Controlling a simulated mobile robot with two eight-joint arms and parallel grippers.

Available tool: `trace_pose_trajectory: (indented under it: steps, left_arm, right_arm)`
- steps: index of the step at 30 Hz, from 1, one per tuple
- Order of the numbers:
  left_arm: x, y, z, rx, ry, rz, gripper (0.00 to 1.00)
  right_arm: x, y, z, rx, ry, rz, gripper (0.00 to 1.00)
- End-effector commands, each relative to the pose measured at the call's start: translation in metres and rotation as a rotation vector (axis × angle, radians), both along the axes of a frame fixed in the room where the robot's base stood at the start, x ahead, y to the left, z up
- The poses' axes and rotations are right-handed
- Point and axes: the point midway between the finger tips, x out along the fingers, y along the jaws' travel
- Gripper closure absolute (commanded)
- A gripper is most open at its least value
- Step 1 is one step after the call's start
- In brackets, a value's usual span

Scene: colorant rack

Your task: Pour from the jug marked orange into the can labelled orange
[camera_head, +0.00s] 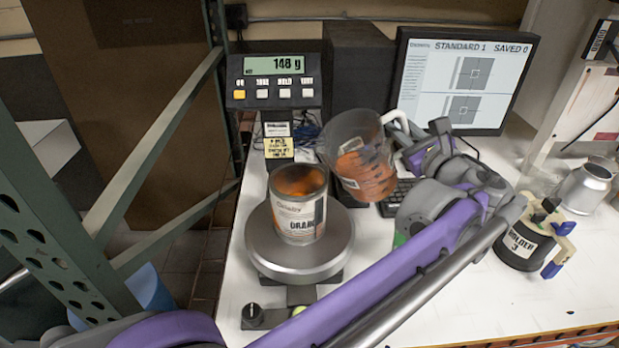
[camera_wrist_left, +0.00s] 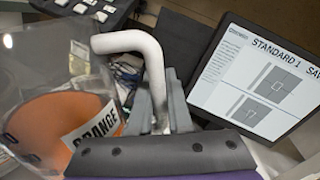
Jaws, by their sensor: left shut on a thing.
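The clear jug (camera_head: 362,158) holds orange liquid and is tilted left, its mouth above and to the right of the can. In the left wrist view the jug (camera_wrist_left: 45,90) shows an ORANGE label and a white handle (camera_wrist_left: 135,42). My left gripper (camera_head: 420,148) is shut on the handle, and its fingers show in the left wrist view (camera_wrist_left: 160,105). The can (camera_head: 300,222), whose label reads "ORAN", stands upright and open on the round scale plate (camera_head: 270,255), with orange inside. No falling stream is visible. My right gripper is not in view.
The scale display (camera_head: 275,66) reads 148 g. A monitor (camera_head: 465,80) stands behind the jug. A black holder marked 3 (camera_head: 525,248) and a metal container (camera_head: 585,188) stand at the right. A green metal post (camera_head: 50,215) is at the left. The front right tabletop is clear.

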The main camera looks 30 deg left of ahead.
Motion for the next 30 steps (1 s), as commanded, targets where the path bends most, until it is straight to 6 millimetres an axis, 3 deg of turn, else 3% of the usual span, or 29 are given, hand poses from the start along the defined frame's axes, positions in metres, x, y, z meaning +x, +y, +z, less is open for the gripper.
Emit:
trace_pose_trajectory:
  steps: [16, 25, 30]
  left_arm:
    - [0.017, -0.016, -0.070, 0.198, 0.209, 0.000, 1.00]
    - [0.021, -0.019, -0.075, 0.310, 0.327, 0.000, 1.00]
    - [0.021, -0.020, -0.065, 0.323, 0.340, 0.001, 1.00]
  right_arm:
    - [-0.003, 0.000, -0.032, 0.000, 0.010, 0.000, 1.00]
    - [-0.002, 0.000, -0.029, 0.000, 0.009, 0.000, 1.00]
    - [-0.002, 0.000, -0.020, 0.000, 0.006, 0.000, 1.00]
